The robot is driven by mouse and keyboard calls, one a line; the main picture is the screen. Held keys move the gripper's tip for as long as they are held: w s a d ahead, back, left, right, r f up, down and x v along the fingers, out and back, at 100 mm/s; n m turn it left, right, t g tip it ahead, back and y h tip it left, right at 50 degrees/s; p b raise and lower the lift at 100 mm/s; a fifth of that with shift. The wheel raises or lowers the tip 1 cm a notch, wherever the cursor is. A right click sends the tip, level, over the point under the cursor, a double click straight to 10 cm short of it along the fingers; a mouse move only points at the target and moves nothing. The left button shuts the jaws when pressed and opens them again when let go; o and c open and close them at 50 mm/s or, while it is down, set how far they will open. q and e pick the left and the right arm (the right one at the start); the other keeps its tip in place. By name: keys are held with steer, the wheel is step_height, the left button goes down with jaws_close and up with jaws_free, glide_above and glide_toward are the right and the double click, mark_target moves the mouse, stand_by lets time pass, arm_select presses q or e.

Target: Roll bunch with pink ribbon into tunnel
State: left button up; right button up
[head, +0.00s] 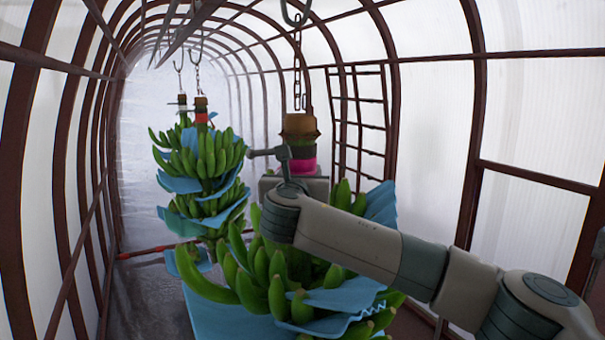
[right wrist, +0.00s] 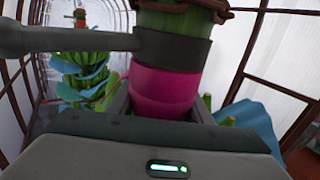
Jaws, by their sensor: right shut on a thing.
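The bunch with the pink ribbon (head: 304,167) hangs close in front of me, with green bananas (head: 277,290) and blue sheets between them. It hangs by a chain (head: 297,85) from a hook overhead. My right gripper (right wrist: 157,108) is shut on its stem (right wrist: 170,55) at the pink ribbon. In the head view my right arm hides part of the bunch. A dark grey bar (right wrist: 75,40) reaches the stem just above the ribbon. The tunnel (head: 150,90) of dark red hoops and pale walls runs away ahead.
Another bunch (head: 205,165) with a red ribbon (head: 201,117) hangs further in at the left, with one more stem beside it. A red bar (head: 140,251) lies low at the left. A ladder-like frame (head: 360,115) stands along the right wall.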

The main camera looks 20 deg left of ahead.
steer(key=o, duration=1.3)
steer(key=shift+o, duration=1)
steer(key=shift+w, duration=0.1)
steer(key=shift+b+v, duration=0.55)
steer(key=shift+v, duration=0.3)
steer(key=b+v, duration=0.6)
steer(key=v, duration=0.8)
steer(key=shift+f, duration=0.1)
steer(key=shift+b+v, duration=0.45)
steer(key=shift+v, duration=0.45)
